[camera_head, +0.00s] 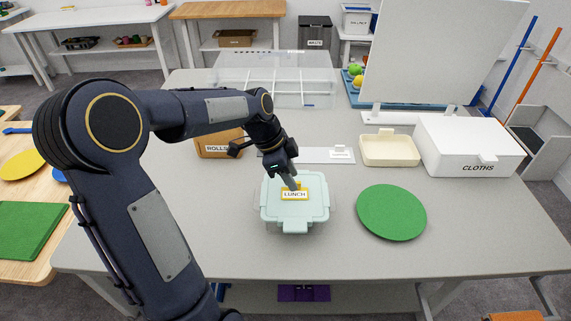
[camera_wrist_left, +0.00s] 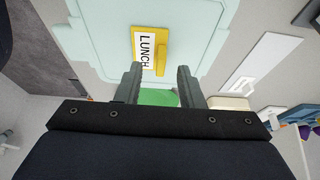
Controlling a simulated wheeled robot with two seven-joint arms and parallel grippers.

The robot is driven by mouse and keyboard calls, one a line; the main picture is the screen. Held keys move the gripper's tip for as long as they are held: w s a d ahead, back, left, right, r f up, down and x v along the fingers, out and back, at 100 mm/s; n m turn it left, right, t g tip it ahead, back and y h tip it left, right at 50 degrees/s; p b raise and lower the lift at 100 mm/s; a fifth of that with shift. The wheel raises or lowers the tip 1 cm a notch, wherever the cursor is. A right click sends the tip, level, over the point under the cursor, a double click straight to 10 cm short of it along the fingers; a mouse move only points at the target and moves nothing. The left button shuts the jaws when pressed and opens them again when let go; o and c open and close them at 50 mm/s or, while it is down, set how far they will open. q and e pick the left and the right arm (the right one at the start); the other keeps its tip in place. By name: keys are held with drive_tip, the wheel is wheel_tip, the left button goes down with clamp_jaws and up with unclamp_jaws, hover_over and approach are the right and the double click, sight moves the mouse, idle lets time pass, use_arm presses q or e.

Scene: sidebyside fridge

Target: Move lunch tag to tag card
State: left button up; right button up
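The lunch tag (camera_head: 294,195) is a small yellow piece with a white face reading LUNCH, lying on the lid of a mint-green box (camera_head: 293,226). A white card (camera_head: 310,155) lies flat behind the box, with a small white labelled piece (camera_head: 341,153) at its right end; it looks like the tag card. My left gripper (camera_head: 289,184) is just above the lunch tag. In the left wrist view its two fingers (camera_wrist_left: 158,84) are apart with nothing between them, and the tag (camera_wrist_left: 150,53) is just beyond their tips. My right gripper is not in view.
A green disc (camera_head: 391,212) lies right of the box. A cream tray (camera_head: 389,150) and a white CLOTHS box (camera_head: 469,146) stand at back right. A ROLLS box (camera_head: 217,146) is behind my left arm. A clear divided bin (camera_head: 277,78) is at the back.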

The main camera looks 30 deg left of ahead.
use_arm(q)
drive_tip(key=shift+x, duration=0.9)
drive_tip(key=shift+c, duration=0.4)
clamp_jaws()
